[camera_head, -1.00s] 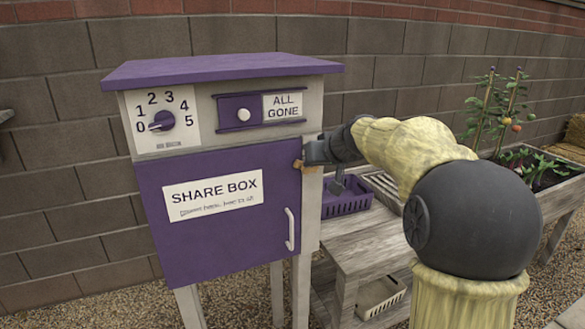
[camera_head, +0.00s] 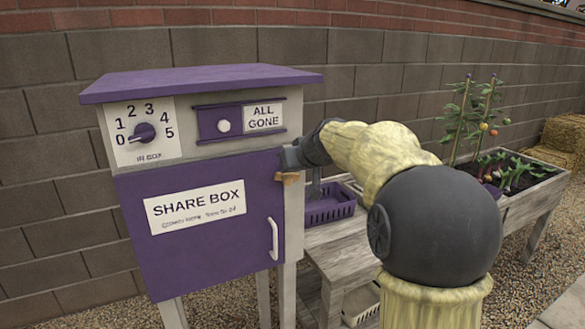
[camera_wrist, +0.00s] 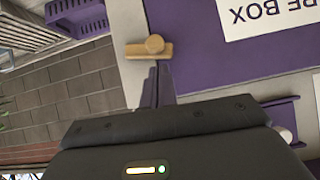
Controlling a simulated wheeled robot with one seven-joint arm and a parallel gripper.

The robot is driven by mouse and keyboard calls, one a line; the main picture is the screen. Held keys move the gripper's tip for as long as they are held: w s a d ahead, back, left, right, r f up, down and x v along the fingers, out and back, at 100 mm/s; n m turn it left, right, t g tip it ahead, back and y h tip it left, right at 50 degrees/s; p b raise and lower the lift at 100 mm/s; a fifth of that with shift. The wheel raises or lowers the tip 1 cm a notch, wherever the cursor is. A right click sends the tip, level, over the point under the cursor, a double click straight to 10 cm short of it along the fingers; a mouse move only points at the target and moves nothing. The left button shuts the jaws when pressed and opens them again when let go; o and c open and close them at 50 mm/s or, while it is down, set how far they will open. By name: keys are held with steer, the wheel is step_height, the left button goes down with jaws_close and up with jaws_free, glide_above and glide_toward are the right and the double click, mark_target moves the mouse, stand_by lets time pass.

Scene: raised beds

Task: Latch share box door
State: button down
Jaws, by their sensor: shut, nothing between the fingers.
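The share box door (camera_head: 200,220) is a purple panel with a white label and a white handle (camera_head: 272,238). It looks closed against the box front. The latch is a small wooden turn bar with a round knob (camera_head: 289,177), at the door's upper right edge. In the wrist view the latch (camera_wrist: 149,48) lies crosswise, spanning the pale frame and the purple door edge. My gripper (camera_head: 289,160) is shut and empty, just above the latch. In the wrist view its fingers (camera_wrist: 159,82) point at the latch, with their tips close beside the bar; contact cannot be told.
The box carries a dial (camera_head: 143,132) and an "ALL GONE" slider (camera_head: 223,125) above the door. A purple basket (camera_head: 328,204) sits on a wooden bench (camera_head: 350,245) at right. A planter (camera_head: 525,200) stands farther right, a block wall behind.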

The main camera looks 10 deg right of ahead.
steer(key=shift+r, duration=0.1)
steer(key=w+r+p+v, duration=0.1)
steer(key=r+v, duration=0.1)
steer(key=v, duration=1)
steer(key=shift+d+r, duration=0.25)
steer(key=shift+r, duration=0.05)
steer(key=shift+w, duration=0.1)
steer(key=s+a+f+m+g+h+p, duration=0.1)
steer(key=s+f+g+p, duration=0.15)
steer(key=f, duration=0.45)
steer(key=s+a+f+m+g+p, duration=0.1)
steer(key=s+a+f+g+p, duration=0.15)
steer(key=f, duration=0.35)
steer(key=s+f+g+p, duration=0.1)
steer(key=s+f+p, duration=0.2)
steer(key=s+f, duration=0.3)
steer(key=s+a+f+g+h+p, duration=0.1)
steer(key=s+f+g+p, duration=0.1)
steer(key=s+f, duration=0.4)
steer(key=s, duration=0.5)
steer(key=shift+a+p, duration=0.35)
steer(key=shift+p, duration=0.05)
